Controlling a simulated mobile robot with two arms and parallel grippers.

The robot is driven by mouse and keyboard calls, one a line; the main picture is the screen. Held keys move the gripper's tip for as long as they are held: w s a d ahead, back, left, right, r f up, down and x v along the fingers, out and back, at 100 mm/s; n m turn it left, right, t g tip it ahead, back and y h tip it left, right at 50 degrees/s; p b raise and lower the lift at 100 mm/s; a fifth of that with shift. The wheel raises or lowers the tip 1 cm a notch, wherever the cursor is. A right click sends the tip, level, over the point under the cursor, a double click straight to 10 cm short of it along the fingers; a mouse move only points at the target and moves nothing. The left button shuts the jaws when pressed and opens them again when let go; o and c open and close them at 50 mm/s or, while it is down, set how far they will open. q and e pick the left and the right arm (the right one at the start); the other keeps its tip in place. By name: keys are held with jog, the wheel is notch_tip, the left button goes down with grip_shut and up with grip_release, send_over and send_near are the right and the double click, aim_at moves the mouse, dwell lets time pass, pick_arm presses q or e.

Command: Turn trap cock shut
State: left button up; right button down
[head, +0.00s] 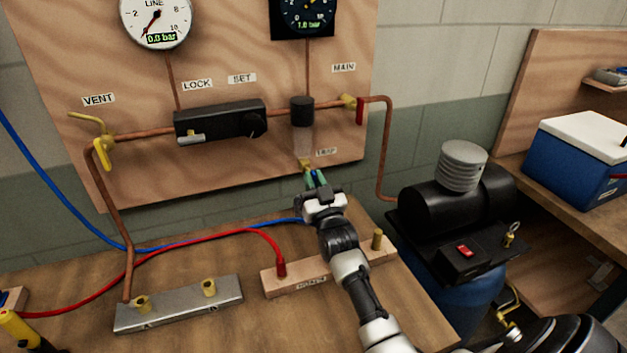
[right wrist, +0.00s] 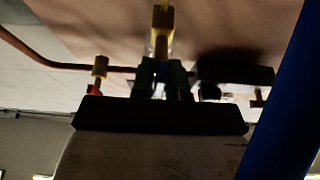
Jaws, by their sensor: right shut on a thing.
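The brass trap cock (head: 305,164) sits under the clear bowl of the trap (head: 302,138), beside the TRAP label (head: 326,152) on the wooden panel. My right gripper (head: 316,179) reaches up from below and its green-tipped fingers are shut on the cock. In the right wrist view the brass cock (right wrist: 162,35) stands upright between the fingertips (right wrist: 160,72). The handle's exact angle is partly hidden by the fingers. My left gripper is not in view.
A black regulator (head: 220,121), yellow VENT valve (head: 103,152) and red-handled MAIN valve (head: 359,109) sit along the copper pipe. A wooden block (head: 300,279) and metal bar (head: 180,305) lie on the bench below. A black compressor (head: 455,205) stands at right.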

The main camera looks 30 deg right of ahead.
jog(key=shift+f, duration=0.1)
dwell(0.3)
jog(key=c, duration=1.2)
grip_release()
jog(key=shift+r, duration=0.4)
jog(key=s+d+r+b, duration=0.2)
jog(key=s+d+r, duration=0.3)
jog(key=s+r, duration=0.5)
jog(key=shift+s+d+r, duration=0.15)
jog(key=shift+d, duration=0.05)
